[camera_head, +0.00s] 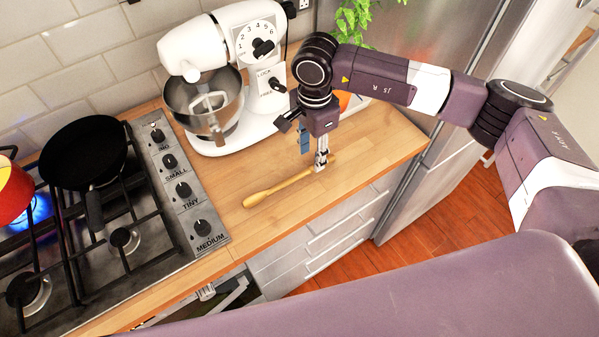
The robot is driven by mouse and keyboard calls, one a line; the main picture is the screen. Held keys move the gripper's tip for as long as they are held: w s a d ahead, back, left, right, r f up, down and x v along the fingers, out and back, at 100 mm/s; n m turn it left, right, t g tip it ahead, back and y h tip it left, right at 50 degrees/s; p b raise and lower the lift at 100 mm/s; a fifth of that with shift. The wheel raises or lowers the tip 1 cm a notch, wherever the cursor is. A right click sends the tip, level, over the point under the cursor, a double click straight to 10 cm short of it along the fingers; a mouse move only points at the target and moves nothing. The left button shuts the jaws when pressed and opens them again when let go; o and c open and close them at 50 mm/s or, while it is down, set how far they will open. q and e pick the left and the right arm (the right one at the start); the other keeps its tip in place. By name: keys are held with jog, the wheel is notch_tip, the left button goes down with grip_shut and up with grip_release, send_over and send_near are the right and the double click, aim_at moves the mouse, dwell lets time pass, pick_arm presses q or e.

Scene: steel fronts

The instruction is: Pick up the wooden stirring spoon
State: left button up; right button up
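The wooden stirring spoon (277,188) lies on the wooden counter between the stove and the fridge. Its thicker end points left toward the stove knobs, and its thin end runs right, under my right gripper. My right gripper (321,164) points down at the thin end of the spoon, near the counter's right part. Its fingers look close together at the handle, but they are too small to tell whether they grip it. My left gripper is not in view.
A white stand mixer (243,40) with a steel bowl stands behind the spoon. A gas stove with a black pan (83,152) and a red pot (12,190) over a blue flame is at left. The steel fridge (420,50) stands right. Bare counter (240,230) lies in front of the spoon.

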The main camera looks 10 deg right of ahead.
aim_at(310, 167)
notch_tip(310, 167, down, 6)
jog(key=p, duration=0.3)
jog(key=shift+w+r, duration=0.15)
jog(key=shift+r, duration=0.1)
jog(key=shift+f, duration=0.25)
grip_shut()
